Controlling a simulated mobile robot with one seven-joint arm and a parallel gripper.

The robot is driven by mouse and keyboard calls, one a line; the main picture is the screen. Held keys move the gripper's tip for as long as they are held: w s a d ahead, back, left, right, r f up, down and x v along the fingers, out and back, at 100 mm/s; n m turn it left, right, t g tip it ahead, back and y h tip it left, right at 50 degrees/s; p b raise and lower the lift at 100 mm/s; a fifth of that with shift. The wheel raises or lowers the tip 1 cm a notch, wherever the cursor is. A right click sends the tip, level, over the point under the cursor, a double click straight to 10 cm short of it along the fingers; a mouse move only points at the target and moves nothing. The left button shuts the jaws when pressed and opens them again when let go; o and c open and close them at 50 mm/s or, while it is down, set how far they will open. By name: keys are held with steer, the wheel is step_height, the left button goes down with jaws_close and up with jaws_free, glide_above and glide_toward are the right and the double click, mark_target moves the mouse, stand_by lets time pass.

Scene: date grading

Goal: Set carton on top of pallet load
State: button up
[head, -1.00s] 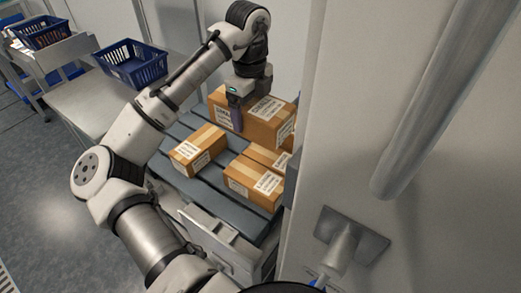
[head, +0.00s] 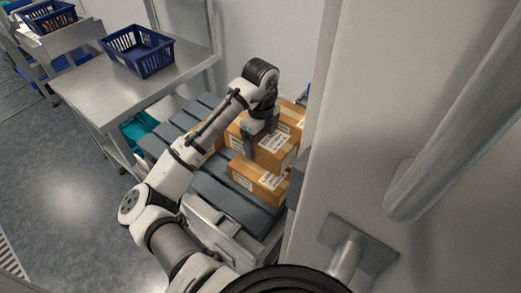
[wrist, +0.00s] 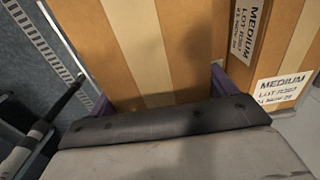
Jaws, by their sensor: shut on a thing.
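My gripper (head: 250,146) is shut on a brown carton (head: 268,154) with a pale tape stripe and white labels. In the wrist view the held carton (wrist: 140,45) fills the middle, between the two purple fingers of my gripper (wrist: 160,94). The held carton appears among the other cartons on a grey slatted pallet (head: 206,188); whether it rests on anything, I cannot tell. A front carton (head: 258,184) lies just below it in the picture. Another carton (head: 291,113) shows behind, and one (head: 212,134) is mostly hidden by my arm.
A carton labelled MEDIUM (wrist: 284,75) stands close at the right in the wrist view. A steel table (head: 120,88) with a blue basket (head: 138,52) stands at the left. A large pale panel (head: 385,140) with a thick handle bounds the right. The pallet's left slats are bare.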

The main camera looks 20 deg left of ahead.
steer(key=shift+f, duration=2.35)
steer(key=shift+f, duration=0.2)
steer(key=o, duration=1.3)
step_height(320, 180, up, 12)
steer(key=shift+r, duration=0.2)
